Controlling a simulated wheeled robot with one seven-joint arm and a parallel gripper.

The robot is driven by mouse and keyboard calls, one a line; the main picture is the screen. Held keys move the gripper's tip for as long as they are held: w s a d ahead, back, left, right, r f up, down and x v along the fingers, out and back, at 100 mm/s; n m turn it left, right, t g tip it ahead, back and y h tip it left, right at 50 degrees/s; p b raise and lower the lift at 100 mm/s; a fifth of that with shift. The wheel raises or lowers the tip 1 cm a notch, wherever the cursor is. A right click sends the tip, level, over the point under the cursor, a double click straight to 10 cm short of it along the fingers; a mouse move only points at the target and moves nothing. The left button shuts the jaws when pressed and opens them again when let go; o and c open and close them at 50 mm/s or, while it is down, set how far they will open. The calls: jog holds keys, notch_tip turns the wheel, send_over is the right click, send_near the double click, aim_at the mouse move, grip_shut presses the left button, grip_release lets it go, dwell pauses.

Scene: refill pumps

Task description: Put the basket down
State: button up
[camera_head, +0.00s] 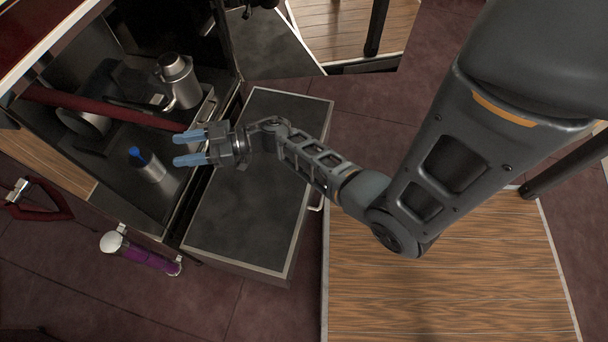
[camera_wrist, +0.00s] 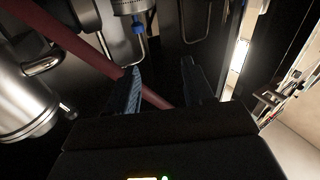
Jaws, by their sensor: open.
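I cannot make out a basket for certain in either view. My gripper (camera_head: 180,148) is open, with two blue fingers apart, over the left edge of a dark-topped counter (camera_head: 245,185). It points left toward a black open unit. In the wrist view, my gripper (camera_wrist: 160,68) shows nothing held between its fingers. A dark red bar (camera_head: 100,108) runs across the unit and ends near the upper fingertip. The bar (camera_wrist: 85,40) passes diagonally behind the fingers in the wrist view; I cannot tell whether they touch.
A steel pitcher (camera_head: 179,82) stands in the unit. A metal cup with a blue part (camera_head: 147,165) stands nearer. A white-capped purple cylinder (camera_head: 142,253) is below the unit. A red-framed object (camera_head: 40,212) is at far left. The counter top is clear beneath my arm.

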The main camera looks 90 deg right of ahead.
jog(key=s+a+r+m+g+h, duration=0.1)
jog(key=s+a+r, duration=0.4)
jog(key=s, duration=0.4)
jog(key=s+a+r+m+g+h, duration=0.1)
jog(key=s+a+r+h, duration=0.1)
jog(key=s+a+r, duration=0.4)
jog(key=s+a+r+m+g+h, duration=0.1)
jog(key=s+a+r, duration=0.5)
jog(key=s, duration=0.7)
notch_tip(320, 180, up, 2)
jog(key=shift+s+a+r+m+h, duration=0.15)
jog(key=shift+s+m+h, duration=0.2)
jog(key=shift+h, duration=0.25)
jog(key=shift+c, duration=0.9)
